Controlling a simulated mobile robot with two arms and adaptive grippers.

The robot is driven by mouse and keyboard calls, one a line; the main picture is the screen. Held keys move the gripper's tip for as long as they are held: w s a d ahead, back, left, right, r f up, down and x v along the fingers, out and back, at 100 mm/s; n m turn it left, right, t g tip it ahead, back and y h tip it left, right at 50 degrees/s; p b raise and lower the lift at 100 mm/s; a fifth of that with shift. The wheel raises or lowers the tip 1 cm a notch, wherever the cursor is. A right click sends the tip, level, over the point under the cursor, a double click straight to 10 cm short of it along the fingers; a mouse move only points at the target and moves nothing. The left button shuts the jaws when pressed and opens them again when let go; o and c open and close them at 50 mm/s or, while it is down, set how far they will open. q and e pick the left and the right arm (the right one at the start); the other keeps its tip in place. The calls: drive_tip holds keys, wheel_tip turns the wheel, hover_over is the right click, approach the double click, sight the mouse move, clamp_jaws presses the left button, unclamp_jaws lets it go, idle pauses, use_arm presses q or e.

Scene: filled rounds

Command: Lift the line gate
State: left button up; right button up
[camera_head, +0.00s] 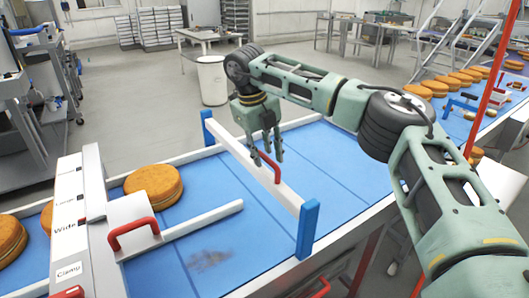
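The line gate (233,147) is a white bar with blue end pieces that spans the blue conveyor belt at a slant. A red handle (272,170) sits on its side near the middle. My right gripper (266,153) points down at the bar, right by the handle. Its dark fingers are spread apart, close to the handle's upper end. I cannot tell whether they touch the handle. My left gripper is not in view.
A round orange-brown cake (153,185) lies on the belt (330,160) at the left, by a white panel (72,205) with a red-handled slide (132,228). A dark smudge (208,260) marks the near belt. More rounds (434,88) sit on another line at right.

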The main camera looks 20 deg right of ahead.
drive_tip(key=shift+r, duration=0.35)
wheel_tip(320, 180, up, 11)
drive_tip(key=a, duration=0.2)
drive_tip(key=shift+s+a, duration=0.15)
